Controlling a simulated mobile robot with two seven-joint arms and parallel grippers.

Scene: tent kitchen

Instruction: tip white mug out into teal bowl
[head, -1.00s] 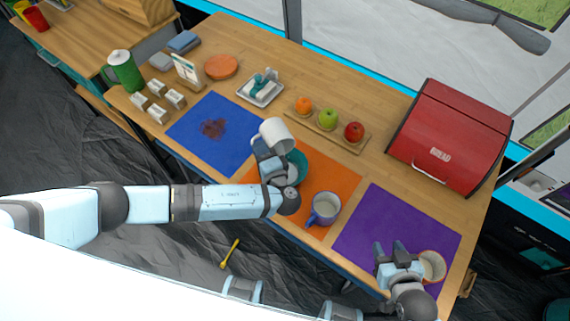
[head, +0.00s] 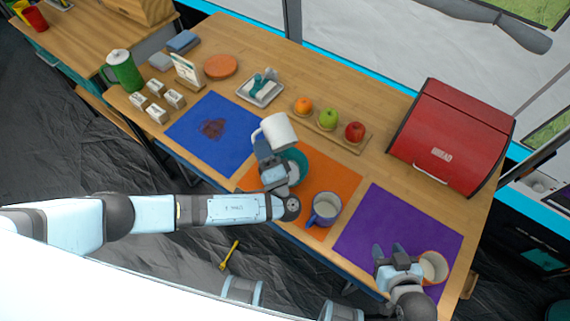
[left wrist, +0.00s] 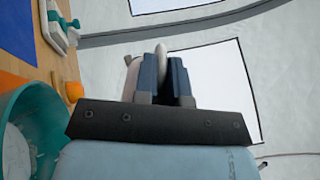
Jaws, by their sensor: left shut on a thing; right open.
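The white mug (head: 280,131) is held in the air, tilted, at the far edge of the teal bowl (head: 302,158) in the head view. My left gripper (head: 261,146) is shut on the mug's handle, which shows between the fingers in the left wrist view (left wrist: 162,62). The mug's inside is hidden. The teal bowl stands on the orange mat, partly behind my left gripper; in the left wrist view the bowl (left wrist: 52,112) is at lower left, with something whitish inside. My right gripper (head: 388,249) is open over the purple mat, beside an orange-and-white mug.
A blue mug (head: 325,208) stands on the orange mat (head: 345,180), close right of the bowl. The orange-and-white mug (head: 433,266) is on the purple mat (head: 365,225). A fruit tray (head: 343,138) and red bread box (head: 450,135) are behind. The blue mat (head: 205,150) has a brown stain.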

